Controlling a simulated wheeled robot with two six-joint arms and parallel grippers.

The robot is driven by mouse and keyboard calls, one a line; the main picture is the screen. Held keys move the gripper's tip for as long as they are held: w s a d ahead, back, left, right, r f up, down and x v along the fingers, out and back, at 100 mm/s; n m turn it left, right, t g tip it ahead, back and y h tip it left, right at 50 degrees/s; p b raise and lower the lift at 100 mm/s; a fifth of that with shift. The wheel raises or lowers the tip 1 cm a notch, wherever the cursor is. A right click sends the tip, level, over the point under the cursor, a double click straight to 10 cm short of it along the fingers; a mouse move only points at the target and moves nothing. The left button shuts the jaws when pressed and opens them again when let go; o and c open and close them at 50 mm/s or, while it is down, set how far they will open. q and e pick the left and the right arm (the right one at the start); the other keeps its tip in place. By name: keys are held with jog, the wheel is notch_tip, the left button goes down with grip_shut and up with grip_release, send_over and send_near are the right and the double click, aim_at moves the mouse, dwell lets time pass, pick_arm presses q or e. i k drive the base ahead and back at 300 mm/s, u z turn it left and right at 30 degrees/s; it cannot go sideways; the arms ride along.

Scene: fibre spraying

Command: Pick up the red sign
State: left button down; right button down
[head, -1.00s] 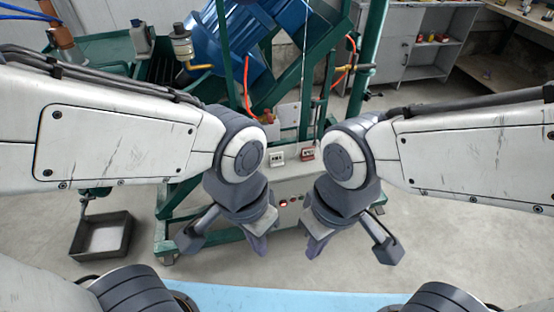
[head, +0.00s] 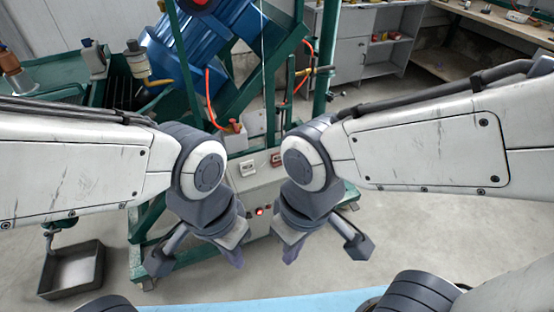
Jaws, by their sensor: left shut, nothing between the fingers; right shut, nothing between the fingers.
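A small red sign (head: 277,159) shows on the front of the green machine's pale control box, beside a white plate. My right arm's wrist covers part of it. My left gripper (head: 238,258) hangs shut and empty, in front of and below the sign, to its left in the picture. My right gripper (head: 291,252) hangs shut and empty, below the sign and slightly to its right. Neither gripper touches the sign.
The green machine frame (head: 186,68) carries a blue motor (head: 228,45). A white plate (head: 247,168) and a lit red button (head: 260,211) are on the control box. A dark tray (head: 75,271) sits at lower left. Grey shelves (head: 378,40) stand behind; floor at right is clear.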

aim_at(276, 160)
jog(key=u, duration=0.45)
jog(key=i, duration=1.4)
jog(key=z, duration=0.6)
